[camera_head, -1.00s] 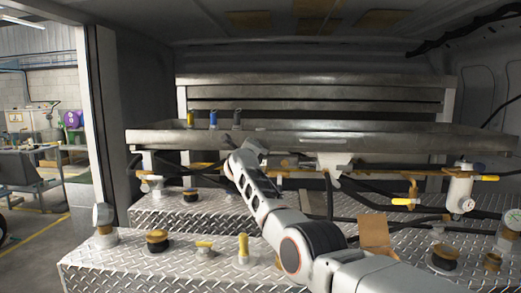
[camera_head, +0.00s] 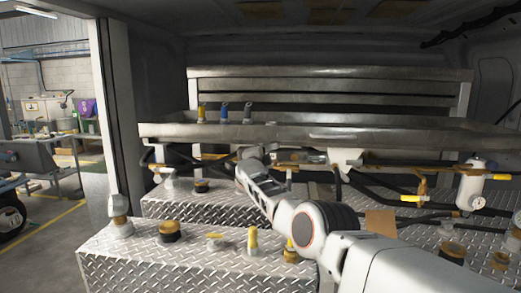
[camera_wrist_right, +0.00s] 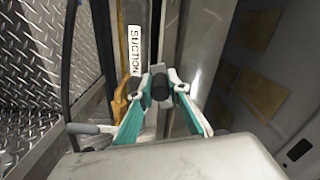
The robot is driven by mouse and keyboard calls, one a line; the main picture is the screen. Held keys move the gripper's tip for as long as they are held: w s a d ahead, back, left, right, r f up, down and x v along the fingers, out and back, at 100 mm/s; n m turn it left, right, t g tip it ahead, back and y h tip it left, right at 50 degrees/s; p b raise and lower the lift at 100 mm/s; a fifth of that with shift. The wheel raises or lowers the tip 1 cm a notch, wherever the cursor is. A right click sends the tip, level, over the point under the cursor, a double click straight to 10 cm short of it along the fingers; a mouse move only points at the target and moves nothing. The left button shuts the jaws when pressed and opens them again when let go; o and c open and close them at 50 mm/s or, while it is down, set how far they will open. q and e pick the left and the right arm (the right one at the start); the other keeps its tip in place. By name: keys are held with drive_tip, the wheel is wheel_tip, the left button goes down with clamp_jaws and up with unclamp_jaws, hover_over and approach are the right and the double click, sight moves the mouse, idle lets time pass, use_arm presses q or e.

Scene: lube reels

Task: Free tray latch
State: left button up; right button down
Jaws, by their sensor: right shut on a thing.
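The tray (camera_head: 385,134) is a wide grey metal shelf with a raised front lip, spanning the van interior. My right gripper comes in from the lower right in the head view, its end just below the tray's front lip. There its fingers are hidden by my own wrist. In the right wrist view the teal fingers of my right gripper (camera_wrist_right: 160,90) are shut on a small dark knob (camera_wrist_right: 160,84), which I take for the latch. The knob stands in front of long grey metal rails. My left gripper is not in view.
Yellow, blue and dark nozzles (camera_head: 224,112) stand in the tray. Black hoses and yellow-handled valves (camera_head: 412,198) hang below it. Diamond-plate tank tops (camera_head: 185,260) with several caps lie beneath my arm. A "SUCTION" label (camera_wrist_right: 134,50) sits beside the knob.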

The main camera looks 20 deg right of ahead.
drive_tip(key=shift+f+n, duration=0.1)
drive_tip(key=shift+n, duration=0.3)
drive_tip(key=shift+d, duration=0.1)
drive_tip(key=c, duration=1.9)
unclamp_jaws()
drive_tip(key=shift+f, duration=0.1)
